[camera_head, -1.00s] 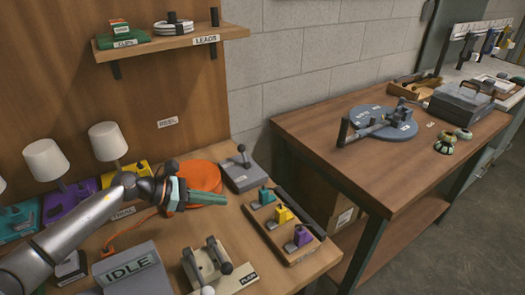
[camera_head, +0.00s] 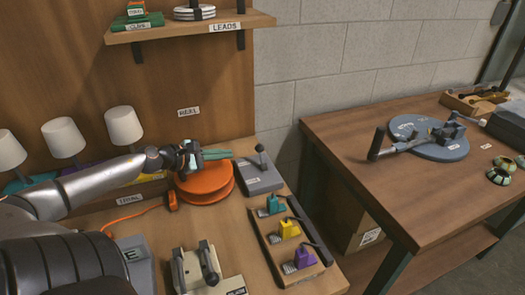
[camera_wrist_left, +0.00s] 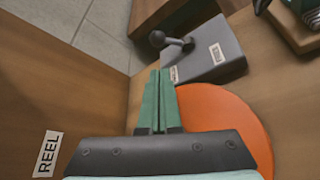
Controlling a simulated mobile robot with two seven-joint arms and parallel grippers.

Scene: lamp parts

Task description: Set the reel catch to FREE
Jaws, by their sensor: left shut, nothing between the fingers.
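The reel catch is a grey box (camera_head: 262,179) with a dark ball-topped lever (camera_head: 261,155), on the bench right of the orange reel (camera_head: 208,188). In the left wrist view the grey box (camera_wrist_left: 211,56) and its lever (camera_wrist_left: 172,42) lie beyond my fingertips. Two small labels sit on the box; I cannot read them surely. My left gripper (camera_head: 228,154) is shut and empty, above the reel, its green fingers pointing right toward the lever and apart from it. It also shows in the left wrist view (camera_wrist_left: 158,75). My right gripper is not in view.
A tray (camera_head: 262,240) with teal, yellow and purple parts lies in front of the box. A cream fixture (camera_head: 225,285) stands at the front. White-shaded lamps (camera_head: 123,126) stand at the left. A shelf (camera_head: 180,30) overhangs the back. A second table (camera_head: 400,185) stands right, across a gap.

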